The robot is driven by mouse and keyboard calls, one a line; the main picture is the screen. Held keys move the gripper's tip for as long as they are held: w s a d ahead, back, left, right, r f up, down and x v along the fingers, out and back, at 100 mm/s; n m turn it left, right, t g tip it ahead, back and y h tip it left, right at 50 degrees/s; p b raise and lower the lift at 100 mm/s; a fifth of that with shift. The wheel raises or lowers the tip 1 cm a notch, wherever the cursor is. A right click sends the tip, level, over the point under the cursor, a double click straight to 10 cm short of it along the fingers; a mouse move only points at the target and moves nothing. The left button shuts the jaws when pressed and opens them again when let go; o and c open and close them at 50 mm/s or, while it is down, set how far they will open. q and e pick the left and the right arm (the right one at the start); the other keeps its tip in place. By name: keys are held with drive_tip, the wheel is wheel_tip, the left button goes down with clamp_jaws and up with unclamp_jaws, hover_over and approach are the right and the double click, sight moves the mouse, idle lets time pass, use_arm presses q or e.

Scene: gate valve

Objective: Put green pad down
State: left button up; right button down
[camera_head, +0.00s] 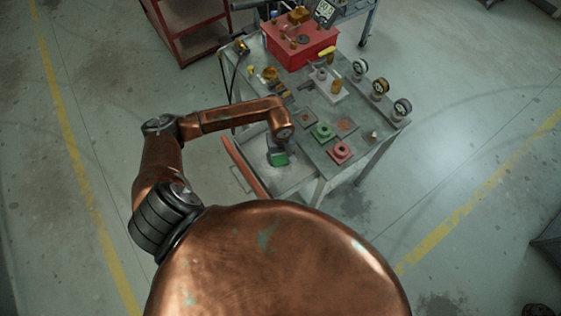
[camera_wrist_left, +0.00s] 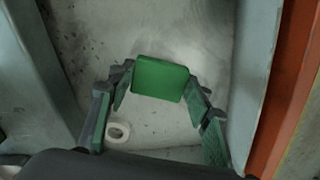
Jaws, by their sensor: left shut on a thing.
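A green pad (camera_wrist_left: 160,78) sits between the two fingertips of my left gripper (camera_wrist_left: 158,84) in the left wrist view. The fingers touch or nearly touch its two sides, and their inner faces are green as well. In the head view the left gripper (camera_head: 277,148) points down at the table's near left side, and the green pad (camera_head: 279,159) shows at its tip. A pale grey surface lies below the pad; whether they touch I cannot tell. My right gripper is not in view.
The grey table (camera_head: 316,150) holds a green flanged piece (camera_head: 322,132), a red flanged piece (camera_head: 341,153), several gauges (camera_head: 402,108) and a red box (camera_head: 298,45). An orange-red bar (camera_head: 243,165) runs beside my gripper. A white ring (camera_wrist_left: 117,132) lies below the fingers.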

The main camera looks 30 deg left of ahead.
sight(281, 160)
use_arm(q)
wheel_tip(281, 160, down, 3)
drive_tip(key=shift+r, duration=0.1)
drive_tip(key=o, duration=1)
drive_tip(key=shift+f, duration=0.2)
drive_tip(key=shift+d, duration=0.1)
